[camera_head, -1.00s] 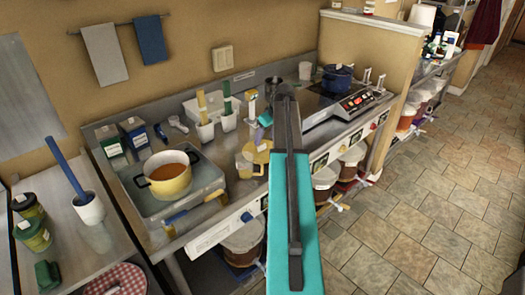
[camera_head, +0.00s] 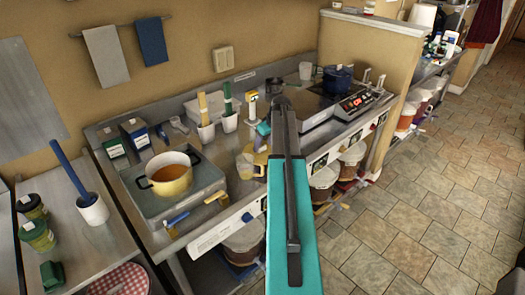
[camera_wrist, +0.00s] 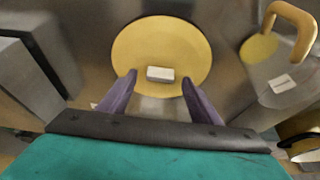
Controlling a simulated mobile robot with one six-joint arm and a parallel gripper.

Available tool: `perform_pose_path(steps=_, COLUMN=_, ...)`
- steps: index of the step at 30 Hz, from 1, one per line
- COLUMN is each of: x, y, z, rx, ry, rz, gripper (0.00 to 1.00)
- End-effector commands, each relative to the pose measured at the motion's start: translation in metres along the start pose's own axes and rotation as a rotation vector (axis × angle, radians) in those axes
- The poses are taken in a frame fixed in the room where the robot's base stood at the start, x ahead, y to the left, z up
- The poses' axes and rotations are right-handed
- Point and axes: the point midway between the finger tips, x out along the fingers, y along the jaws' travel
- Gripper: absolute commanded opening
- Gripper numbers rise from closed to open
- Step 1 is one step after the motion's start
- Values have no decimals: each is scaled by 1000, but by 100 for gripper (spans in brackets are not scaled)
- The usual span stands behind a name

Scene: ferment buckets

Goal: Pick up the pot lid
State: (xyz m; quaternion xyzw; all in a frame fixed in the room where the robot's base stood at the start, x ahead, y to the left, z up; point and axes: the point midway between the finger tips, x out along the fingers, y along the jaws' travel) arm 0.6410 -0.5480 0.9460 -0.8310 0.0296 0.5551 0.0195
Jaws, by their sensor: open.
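The pot lid, a round yellow disc (camera_wrist: 190,50) with a small pale block-shaped handle (camera_wrist: 160,74), lies below my gripper in the wrist view. My gripper (camera_wrist: 158,80) is open, with one purple finger on each side of the handle. The handle appears between the fingertips and nothing is visibly gripped. I cannot tell whether the fingers touch the lid. In the head view my arm hides much of this spot, and a purple finger shows beside it above the yellow shape. A yellow pot (camera_head: 168,178) with orange-brown contents sits uncovered on a steel tray to the left.
A clear jug with a yellow handle (camera_wrist: 294,30) stands close at the right in the wrist view. Grey box shapes (camera_wrist: 45,65) stand at the left. White cups with tall utensils (camera_head: 229,122) stand behind, and a blue pot (camera_head: 338,78) stands on the cooker at right.

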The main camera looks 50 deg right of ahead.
Motion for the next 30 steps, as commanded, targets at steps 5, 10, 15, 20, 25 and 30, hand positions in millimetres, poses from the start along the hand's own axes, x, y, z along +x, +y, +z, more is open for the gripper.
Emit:
perform_pose_path(steps=5, x=11, y=0, z=0, rx=0, ry=0, rz=0, gripper=58)
perform_pose_path(steps=10, x=14, y=0, z=0, rx=1, ry=0, rz=0, gripper=58)
perform_pose_path(steps=15, x=14, y=0, z=1, rx=1, ry=0, rz=0, gripper=58)
perform_pose_path(steps=20, x=14, y=0, z=1, rx=1, ry=0, rz=0, gripper=58)
perform_pose_path(steps=25, x=14, y=0, z=1, rx=1, ry=0, rz=0, gripper=51)
perform_pose_path(steps=30, x=14, y=1, z=1, rx=2, ry=0, rz=0, gripper=22)
